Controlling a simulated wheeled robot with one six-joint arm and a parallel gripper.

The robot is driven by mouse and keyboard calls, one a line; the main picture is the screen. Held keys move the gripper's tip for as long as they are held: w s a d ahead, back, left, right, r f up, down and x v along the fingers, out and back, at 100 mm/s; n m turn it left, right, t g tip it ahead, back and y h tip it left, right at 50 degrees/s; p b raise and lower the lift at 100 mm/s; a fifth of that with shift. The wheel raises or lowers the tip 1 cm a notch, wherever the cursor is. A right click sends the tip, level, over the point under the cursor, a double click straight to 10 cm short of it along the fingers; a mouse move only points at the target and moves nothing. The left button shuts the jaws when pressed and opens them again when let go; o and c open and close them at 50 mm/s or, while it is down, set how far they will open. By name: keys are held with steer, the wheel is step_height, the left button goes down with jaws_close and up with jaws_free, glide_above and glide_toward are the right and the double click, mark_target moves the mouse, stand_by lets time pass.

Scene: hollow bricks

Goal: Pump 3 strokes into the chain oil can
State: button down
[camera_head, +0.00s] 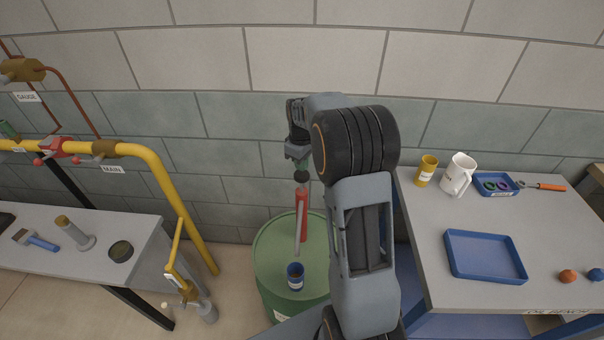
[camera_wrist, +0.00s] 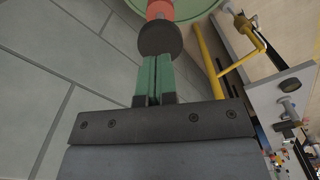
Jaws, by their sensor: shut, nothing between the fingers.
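A green drum (camera_head: 275,245) stands on the floor against the wall. A red hand pump (camera_head: 303,215) rises from its top, with a dark round knob (camera_head: 301,177) at its upper end and a grey spout tube (camera_head: 298,238) slanting down. A small dark blue can (camera_head: 295,278) with a pale label stands on the drum below the spout's end; its label is too small to read. My gripper (camera_head: 301,167) is shut and empty, pointing down just above the knob. In the wrist view its green fingertips (camera_wrist: 154,62) meet the knob (camera_wrist: 160,38) in line; I cannot tell if they touch.
The oil bench (camera_head: 430,225) at right holds a yellow can (camera_head: 426,170), a white jug (camera_head: 459,174), a blue tray (camera_head: 485,257) and small parts. A grey bench (camera_head: 145,232) and a yellow pipe (camera_head: 170,190) stand left of the drum. The wall is close behind.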

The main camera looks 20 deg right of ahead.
mark_target(301, 174)
steer(key=shift+f, duration=0.25)
stand_by(0.3)
steer(key=shift+f+b, duration=2.15)
steer(key=shift+f, duration=0.95)
steer(key=shift+r, duration=0.15)
steer(key=shift+r+p, duration=2.45)
steer(key=shift+r, duration=0.75)
step_height(301, 174, up, 6)
steer(key=p, duration=0.4)
